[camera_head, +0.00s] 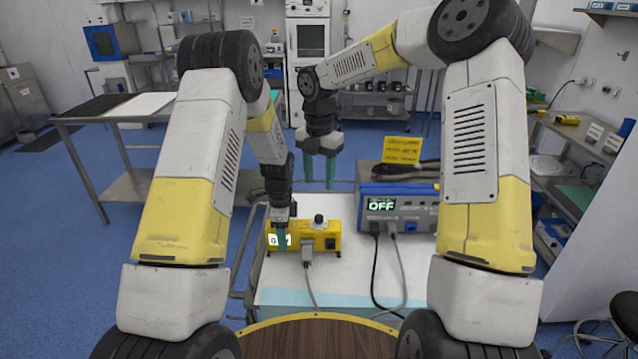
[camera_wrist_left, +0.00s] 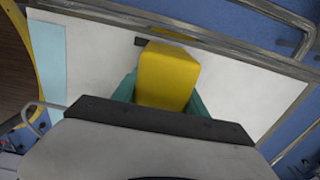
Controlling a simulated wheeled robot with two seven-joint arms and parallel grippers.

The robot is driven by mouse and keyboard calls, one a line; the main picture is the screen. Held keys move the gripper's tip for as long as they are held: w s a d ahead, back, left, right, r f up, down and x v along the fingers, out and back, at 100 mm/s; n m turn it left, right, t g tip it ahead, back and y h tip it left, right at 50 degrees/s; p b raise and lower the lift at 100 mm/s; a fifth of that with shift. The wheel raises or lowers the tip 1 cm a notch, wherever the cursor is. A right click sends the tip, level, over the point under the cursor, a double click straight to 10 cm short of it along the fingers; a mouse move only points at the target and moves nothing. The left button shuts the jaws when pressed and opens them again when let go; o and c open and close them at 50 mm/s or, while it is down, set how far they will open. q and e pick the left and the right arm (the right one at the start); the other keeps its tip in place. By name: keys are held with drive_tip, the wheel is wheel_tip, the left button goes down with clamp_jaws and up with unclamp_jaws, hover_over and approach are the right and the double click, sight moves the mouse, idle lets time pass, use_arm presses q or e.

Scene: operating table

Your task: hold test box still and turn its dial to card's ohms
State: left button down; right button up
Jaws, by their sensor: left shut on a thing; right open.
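The yellow test box (camera_head: 328,240) lies on the white table top, its left end between the fingers of my left gripper (camera_head: 282,238). In the left wrist view the box (camera_wrist_left: 168,72) shows as a yellow block with a teal finger on each side. A dark dial with a pale top (camera_head: 318,221) stands up from the box. A yellow card (camera_head: 402,150) with dark lettering, too small to read, stands on the blue-grey unit. My right gripper (camera_head: 320,178) is open and empty, fingers pointing down, above and behind the box, apart from it.
The blue-grey unit (camera_head: 415,210) right of the box has a display reading OFF. Cables (camera_head: 398,268) run from it and from the box over the table's front. A dark handled object (camera_head: 405,170) lies on the unit. A metal rail (camera_wrist_left: 220,45) edges the table.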

use_arm(q)
drive_tip(key=c, duration=0.5)
unclamp_jaws()
